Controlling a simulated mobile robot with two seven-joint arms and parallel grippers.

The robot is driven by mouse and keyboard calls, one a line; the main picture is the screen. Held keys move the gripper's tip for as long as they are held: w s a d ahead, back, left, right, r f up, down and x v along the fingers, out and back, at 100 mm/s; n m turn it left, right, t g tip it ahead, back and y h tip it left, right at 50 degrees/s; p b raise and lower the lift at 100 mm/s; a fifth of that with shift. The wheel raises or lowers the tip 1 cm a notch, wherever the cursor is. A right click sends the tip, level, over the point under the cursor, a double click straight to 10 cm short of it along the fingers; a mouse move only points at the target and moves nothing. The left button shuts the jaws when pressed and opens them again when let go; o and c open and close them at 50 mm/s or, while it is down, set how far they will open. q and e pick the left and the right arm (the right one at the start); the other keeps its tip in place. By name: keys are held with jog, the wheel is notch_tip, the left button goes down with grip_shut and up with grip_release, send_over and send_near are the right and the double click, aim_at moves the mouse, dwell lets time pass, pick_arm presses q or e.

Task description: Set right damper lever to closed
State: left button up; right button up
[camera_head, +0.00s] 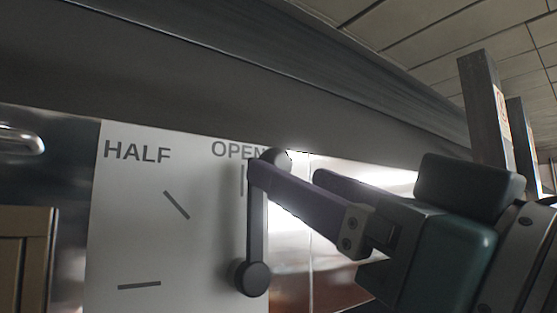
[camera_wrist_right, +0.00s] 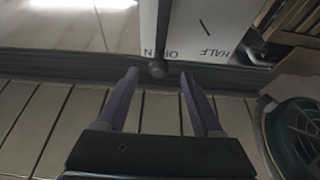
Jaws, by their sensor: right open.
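The right damper lever (camera_head: 257,225) is a dark bar on a white plate (camera_head: 190,235). It stands upright from a round pivot at its lower end, and its top points at the OPEN mark. The plate also reads HALF, with a slanted tick below it and another tick lower left. My right gripper (camera_head: 284,174) reaches in from the right with its fingers by the lever's top knob (camera_head: 275,158). In the right wrist view the knob (camera_wrist_right: 157,69) lies between the two spread fingertips (camera_wrist_right: 158,75), with gaps on both sides. My left gripper is not in view.
A dark hood edge (camera_head: 250,90) runs across above the plate. A metal handle (camera_head: 22,139) and a wooden-looking panel (camera_head: 22,250) are at the left. Two grey posts (camera_head: 485,105) stand at the upper right.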

aim_at(282, 165)
jog(key=p+x, duration=0.2)
jog(key=x, duration=0.2)
jog(key=shift+r, duration=0.25)
jog(key=shift+w+a, duration=0.25)
jog(key=shift+w, duration=0.15)
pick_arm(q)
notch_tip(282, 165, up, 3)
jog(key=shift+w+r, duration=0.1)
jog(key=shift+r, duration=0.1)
pick_arm(e)
jog(key=c, duration=1)
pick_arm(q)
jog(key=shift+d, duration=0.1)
pick_arm(e)
grip_shut()
